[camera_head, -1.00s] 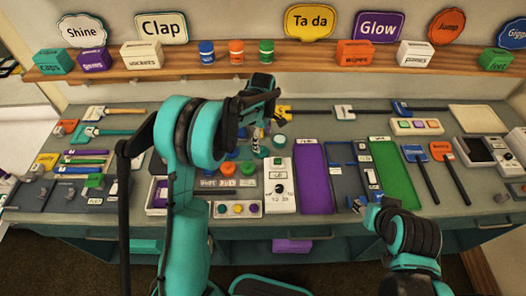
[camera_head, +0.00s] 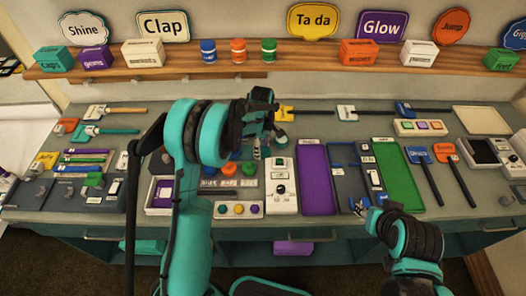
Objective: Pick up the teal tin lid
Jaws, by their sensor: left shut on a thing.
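My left gripper (camera_head: 268,140) is over the middle of the workbench, its dark fingers pointing down and partly hidden by my own teal arm. It is shut on the teal tin lid (camera_head: 281,141), which shows as a small disc at the right side of the fingers. The exact contact is too small to make out. My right gripper (camera_head: 364,208) is low at the right, near the bench's front edge, away from the lid. Its fingers are too small and dark to tell whether they are open.
A white box with a dial (camera_head: 281,187), a purple tray (camera_head: 315,178) and a green tray (camera_head: 398,175) stand to the right. A wooden shelf (camera_head: 320,57) with boxes and tins runs behind.

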